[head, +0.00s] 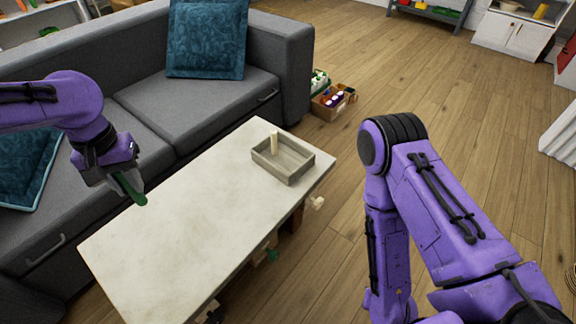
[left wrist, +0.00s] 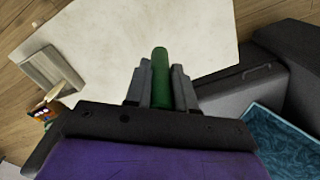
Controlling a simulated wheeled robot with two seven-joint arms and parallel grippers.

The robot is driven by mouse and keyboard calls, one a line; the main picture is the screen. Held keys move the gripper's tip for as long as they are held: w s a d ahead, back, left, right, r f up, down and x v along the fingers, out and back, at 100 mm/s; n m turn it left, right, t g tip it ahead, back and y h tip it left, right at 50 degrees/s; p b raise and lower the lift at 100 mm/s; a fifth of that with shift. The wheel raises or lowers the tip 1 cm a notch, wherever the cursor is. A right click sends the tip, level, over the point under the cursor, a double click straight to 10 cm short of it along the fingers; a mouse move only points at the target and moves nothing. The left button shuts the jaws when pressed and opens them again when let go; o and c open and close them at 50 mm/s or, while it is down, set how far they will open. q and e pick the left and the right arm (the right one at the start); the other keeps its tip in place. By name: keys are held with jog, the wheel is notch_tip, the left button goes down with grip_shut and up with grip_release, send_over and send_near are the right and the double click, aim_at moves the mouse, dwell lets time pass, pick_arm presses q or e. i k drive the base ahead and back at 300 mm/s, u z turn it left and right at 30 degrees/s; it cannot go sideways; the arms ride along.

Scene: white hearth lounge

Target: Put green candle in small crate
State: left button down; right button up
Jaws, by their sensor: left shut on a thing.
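The green candle (head: 129,187) is held in my left gripper (head: 128,176), above the near left part of the sofa side of the table. In the left wrist view the green candle (left wrist: 160,75) stands between the two fingers of my left gripper (left wrist: 160,88), which are shut on it. The small crate (head: 296,174) is a grey wooden box on the far right end of the table, well away from the candle. A cream candle (head: 273,143) stands upright in it. The crate also shows in the left wrist view (left wrist: 48,68). My right gripper is not in view.
The pale table (head: 180,235) is bare between my left gripper and the crate. A grey sofa (head: 190,112) with teal cushions (head: 207,40) runs along its far side. Boxes of items (head: 331,106) stand on the wooden floor beyond. My right arm is at the right.

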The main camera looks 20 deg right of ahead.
aim_at(292, 166)
jog(key=u, duration=0.05)
jog(key=k, duration=1.2)
jog(key=z, duration=0.8)
jog(key=i, duration=0.7)
jog(key=z, duration=0.8)
jog(key=i, duration=0.75)
jog(key=u, duration=0.7)
jog(key=i, duration=0.85)
jog(key=u, duration=0.9)
